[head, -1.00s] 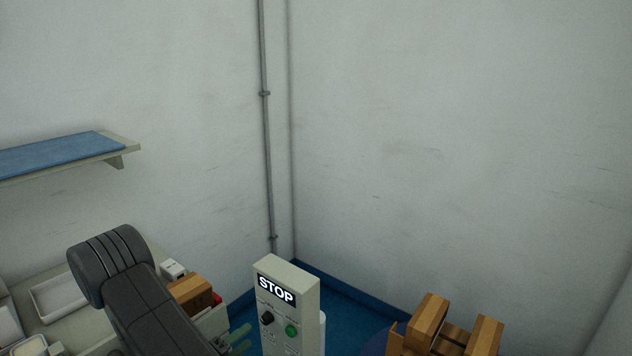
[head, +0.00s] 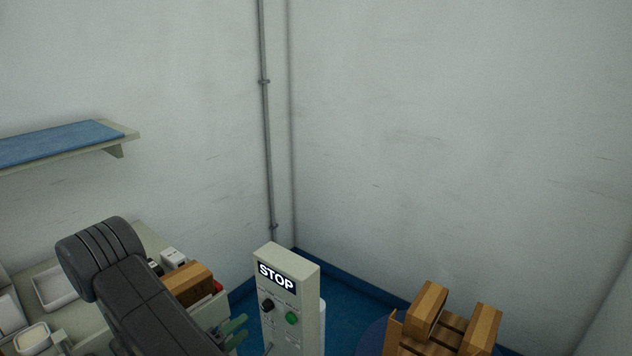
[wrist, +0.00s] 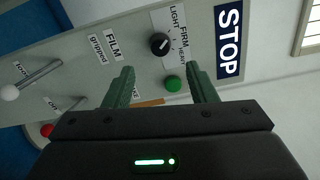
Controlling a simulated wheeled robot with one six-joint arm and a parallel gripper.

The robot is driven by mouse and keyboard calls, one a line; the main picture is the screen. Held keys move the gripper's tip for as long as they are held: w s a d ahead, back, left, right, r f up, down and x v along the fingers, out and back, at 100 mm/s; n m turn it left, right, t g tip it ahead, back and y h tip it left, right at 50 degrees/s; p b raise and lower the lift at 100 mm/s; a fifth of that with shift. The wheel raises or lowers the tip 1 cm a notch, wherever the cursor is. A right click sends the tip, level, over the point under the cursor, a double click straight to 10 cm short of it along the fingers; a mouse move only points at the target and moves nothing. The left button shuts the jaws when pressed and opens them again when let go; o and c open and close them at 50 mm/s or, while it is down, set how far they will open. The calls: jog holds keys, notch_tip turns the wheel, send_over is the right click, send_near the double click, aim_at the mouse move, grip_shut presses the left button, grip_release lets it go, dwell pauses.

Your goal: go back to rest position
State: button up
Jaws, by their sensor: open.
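My gripper (wrist: 160,85) is open and empty in the wrist view, its two green fingers apart. It faces a grey control panel with a STOP sign (wrist: 229,40), a black knob (wrist: 159,44) and a green button (wrist: 173,84). In the head view my gripper's green fingers (head: 235,330) show at the bottom, left of the control panel (head: 307,300). My dark arm covers part of the bench. The wrist view does not show clearly whether the fingers touch the panel.
A bench at left holds white trays (head: 55,288) and a wooden block (head: 188,283). A blue-topped shelf (head: 60,143) is on the wall above. Wooden blocks (head: 428,306) stand right of the panel.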

aim_at(264, 308)
jog(key=x, duration=0.8)
jog(key=shift+d+p, duration=0.1)
jog(key=shift+p, duration=0.25)
jog(key=shift+w+f+b, duration=0.15)
jog(key=shift+b, duration=0.3)
jog(key=m+b, duration=0.3)
jog(key=m, duration=0.1)
jog(key=shift+f, duration=0.1)
jog(key=m+b, duration=0.4)
jog(key=shift+m, duration=0.4)
jog(key=m+b, duration=0.4)
jog(key=b, duration=0.1)
jog(key=shift+m, duration=0.3)
jog(key=shift+m+b, duration=0.4)
jog(key=shift+m, duration=0.2)
jog(key=shift+r, duration=0.35)
